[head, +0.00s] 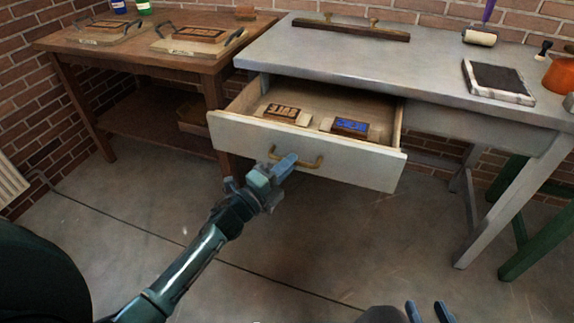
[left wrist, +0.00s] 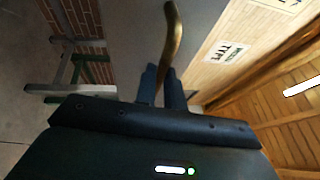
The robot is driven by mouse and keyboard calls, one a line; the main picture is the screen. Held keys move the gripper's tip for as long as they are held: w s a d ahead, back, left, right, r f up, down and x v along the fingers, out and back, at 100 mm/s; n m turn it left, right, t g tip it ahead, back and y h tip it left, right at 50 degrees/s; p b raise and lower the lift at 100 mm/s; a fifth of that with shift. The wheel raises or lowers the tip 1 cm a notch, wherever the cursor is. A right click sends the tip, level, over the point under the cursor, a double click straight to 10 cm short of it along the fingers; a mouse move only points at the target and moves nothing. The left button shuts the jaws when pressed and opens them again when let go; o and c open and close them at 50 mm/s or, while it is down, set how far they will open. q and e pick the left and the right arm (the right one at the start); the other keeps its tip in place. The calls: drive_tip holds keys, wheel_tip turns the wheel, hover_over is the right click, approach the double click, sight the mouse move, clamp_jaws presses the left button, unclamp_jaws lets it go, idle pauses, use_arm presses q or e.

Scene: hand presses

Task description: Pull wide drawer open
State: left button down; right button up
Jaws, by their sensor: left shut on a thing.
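The wide drawer (head: 345,166) under the grey table is pulled out, and its inside shows. Its front carries a curved brass handle (head: 305,164). In the left wrist view the brass handle (left wrist: 173,40) runs down between the two dark fingers (left wrist: 164,85). A wood block with raised letters (head: 282,112) and a block with a blue face (head: 350,126) lie in the drawer. My right gripper (head: 430,311) is empty at the bottom edge, its two blue fingers apart.
The grey table (head: 330,55) holds a wooden bar (head: 350,29), a roller (head: 480,37) and a dark inking slab (head: 498,80). A brown wooden table (head: 130,60) with presses stands at the left. A green stand (head: 535,225) is at the right. The floor before the drawer is clear.

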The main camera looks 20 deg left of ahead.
use_arm(q)
drive_tip(key=shift+s, duration=0.2)
drive_tip(key=c, duration=1.5)
unclamp_jaws()
drive_tip(key=v, duration=1.3)
